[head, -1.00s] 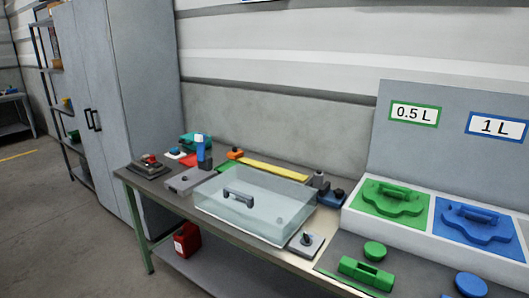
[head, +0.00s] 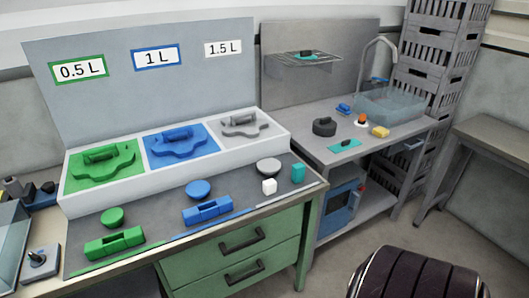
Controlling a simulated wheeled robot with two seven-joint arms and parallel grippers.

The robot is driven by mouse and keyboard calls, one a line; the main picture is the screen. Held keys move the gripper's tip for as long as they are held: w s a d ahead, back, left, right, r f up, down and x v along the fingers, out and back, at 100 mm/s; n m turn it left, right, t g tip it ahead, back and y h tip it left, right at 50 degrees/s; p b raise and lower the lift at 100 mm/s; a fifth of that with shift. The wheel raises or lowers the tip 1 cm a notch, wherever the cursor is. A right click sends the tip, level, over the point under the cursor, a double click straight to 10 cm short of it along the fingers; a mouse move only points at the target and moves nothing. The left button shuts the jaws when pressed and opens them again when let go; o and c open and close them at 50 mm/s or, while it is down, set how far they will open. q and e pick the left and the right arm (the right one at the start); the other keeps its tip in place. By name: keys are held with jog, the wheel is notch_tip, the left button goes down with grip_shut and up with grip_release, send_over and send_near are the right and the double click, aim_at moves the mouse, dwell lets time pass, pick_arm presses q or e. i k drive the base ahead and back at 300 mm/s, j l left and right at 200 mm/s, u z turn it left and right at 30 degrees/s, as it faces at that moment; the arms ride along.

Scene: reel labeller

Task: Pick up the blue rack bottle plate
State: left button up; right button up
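The blue bottle plate (head: 182,151) lies in the middle bay of the white rack (head: 119,192), under the blue-edged 1 L sign (head: 156,57). It has a wavy outline and a raised bar handle on top. A green plate (head: 103,165) lies in the bay to its left and a grey plate (head: 240,125) in the bay to its right. Neither of my grippers shows in the head view.
On the dark bench top before the rack sit a blue block (head: 207,210), a blue knob (head: 198,189), a green block (head: 114,243) and a green knob (head: 112,216). A clear box edge (head: 10,245) is at left. A sink bench (head: 350,150) stands at right.

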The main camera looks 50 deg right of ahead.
aim_at(197, 190)
jog(key=z, duration=1.05)
jog(key=i+j, duration=0.3)
